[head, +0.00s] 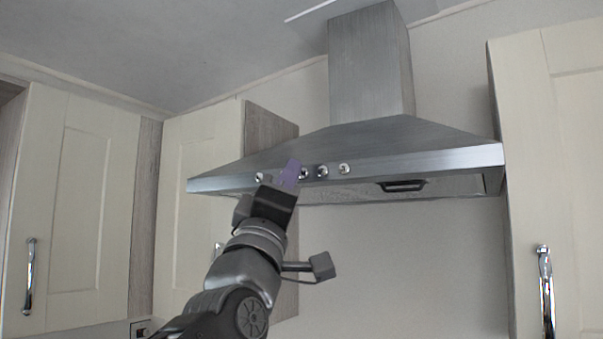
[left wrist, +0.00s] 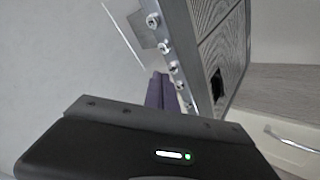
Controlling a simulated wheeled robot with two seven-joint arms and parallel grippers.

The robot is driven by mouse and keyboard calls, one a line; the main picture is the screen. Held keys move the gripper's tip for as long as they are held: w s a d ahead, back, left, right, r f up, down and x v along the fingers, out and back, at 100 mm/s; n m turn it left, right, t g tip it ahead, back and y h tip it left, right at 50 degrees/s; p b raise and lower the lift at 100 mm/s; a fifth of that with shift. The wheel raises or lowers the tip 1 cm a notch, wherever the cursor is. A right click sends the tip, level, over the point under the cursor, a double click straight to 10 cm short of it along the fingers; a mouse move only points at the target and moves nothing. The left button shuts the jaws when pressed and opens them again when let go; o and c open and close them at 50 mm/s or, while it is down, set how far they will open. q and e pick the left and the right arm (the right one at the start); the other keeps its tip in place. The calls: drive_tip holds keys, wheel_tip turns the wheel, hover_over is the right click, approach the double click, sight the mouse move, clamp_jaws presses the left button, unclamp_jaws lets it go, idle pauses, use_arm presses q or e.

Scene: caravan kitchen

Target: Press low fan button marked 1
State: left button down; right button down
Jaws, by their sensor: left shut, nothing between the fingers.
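The grey metal range hood (head: 420,158) hangs on the wall, with a row of small round silver buttons along its front edge. In the head view one button (head: 260,177) shows left of my fingers, and others, such as this button (head: 322,171), show to their right. The buttons also show in the left wrist view (left wrist: 165,47). Their markings are too small to read, so I cannot tell which is marked 1. My left gripper (head: 292,170) is shut and empty, its purple fingers in front of the button row; they also show in the left wrist view (left wrist: 162,88). I cannot tell whether they touch a button. My right gripper is out of view.
Cream cupboards stand left (head: 70,210) and right (head: 565,180) of the hood, with metal handles. A dark vent handle (head: 402,186) sits under the hood. The wall below the hood is clear.

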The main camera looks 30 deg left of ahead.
use_arm(q)
drive_tip(key=shift+w, duration=0.1)
drive_tip(key=shift+w, duration=0.35)
idle(0.3)
drive_tip(key=shift+s+b, duration=0.3)
drive_tip(key=shift+s, duration=0.15)
drive_tip(key=s+b, duration=0.2)
drive_tip(key=s, duration=0.4)
drive_tip(key=shift+b, duration=0.4)
